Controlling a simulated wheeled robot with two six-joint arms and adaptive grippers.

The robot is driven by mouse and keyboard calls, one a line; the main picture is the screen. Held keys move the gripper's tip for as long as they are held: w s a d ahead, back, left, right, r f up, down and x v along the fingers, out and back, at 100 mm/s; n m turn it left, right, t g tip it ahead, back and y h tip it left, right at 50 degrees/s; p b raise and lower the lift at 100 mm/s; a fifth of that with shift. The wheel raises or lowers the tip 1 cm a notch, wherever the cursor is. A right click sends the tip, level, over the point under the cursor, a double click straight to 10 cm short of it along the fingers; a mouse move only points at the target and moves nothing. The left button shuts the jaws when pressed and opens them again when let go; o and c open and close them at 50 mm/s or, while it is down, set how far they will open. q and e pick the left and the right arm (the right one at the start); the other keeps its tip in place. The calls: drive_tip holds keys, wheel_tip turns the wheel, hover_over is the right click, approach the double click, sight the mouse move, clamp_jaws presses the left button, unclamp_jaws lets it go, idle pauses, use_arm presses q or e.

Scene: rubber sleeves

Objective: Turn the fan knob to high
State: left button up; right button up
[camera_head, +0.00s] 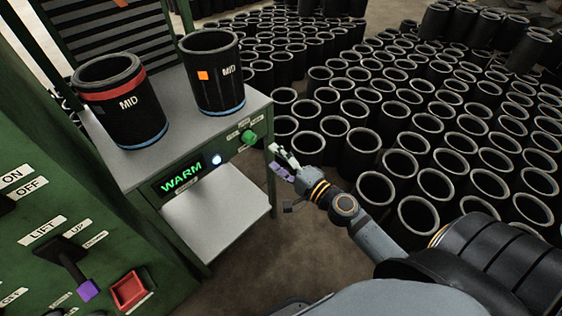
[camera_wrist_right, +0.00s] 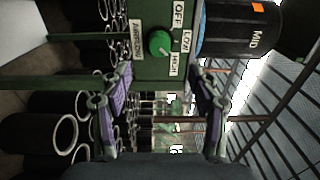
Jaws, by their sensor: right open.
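The fan knob (camera_head: 249,137) is a round green knob on the front panel of the metal bench, near its right corner. In the right wrist view, the knob (camera_wrist_right: 159,43) sits among labels reading OFF, LOW, HIGH and AIRFLOW. Its exact setting is too small to tell. My right gripper (camera_head: 276,160) is to the right of the knob and apart from it. In the wrist view its two purple-padded fingers (camera_wrist_right: 162,70) are spread, with nothing between them, and the knob appears beyond the tips. My left gripper is not in view.
The bench (camera_head: 225,200) has a lit WARM display (camera_head: 181,179). Two black sleeves marked MID, one red-banded (camera_head: 128,118) and one with an orange tag (camera_head: 213,85), stand on top. A green control panel (camera_head: 30,235) is at left. Many black sleeves (camera_head: 395,165) crowd the floor at right.

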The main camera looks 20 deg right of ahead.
drive_tip(key=shift+v, duration=0.8)
drive_tip(key=s+d+f+n+g+h, duration=0.1)
drive_tip(key=s+f+n+g, duration=0.3)
drive_tip(key=f, duration=0.8)
drive_tip(key=s+d+f+n+g+h, duration=0.25)
drive_tip(key=s+f, duration=0.25)
drive_tip(key=f, duration=0.8)
drive_tip(key=s+f+n+g+h, duration=0.1)
drive_tip(key=s+f+n+g, duration=0.35)
drive_tip(key=f, duration=0.75)
drive_tip(key=s+d+f+n+g+h, duration=0.2)
drive_tip(key=s+f+n+g, duration=0.15)
drive_tip(key=s+f, duration=0.55)
use_arm(q)
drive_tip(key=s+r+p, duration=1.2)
drive_tip(key=p, duration=0.8)
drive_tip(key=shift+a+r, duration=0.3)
use_arm(e)
drive_tip(key=s+d+r+g, duration=0.1)
drive_tip(key=s+r, duration=1.1)
drive_tip(key=s, duration=0.2)
drive_tip(key=shift+s+d+r, duration=0.2)
drive_tip(key=shift+d, duration=0.2)
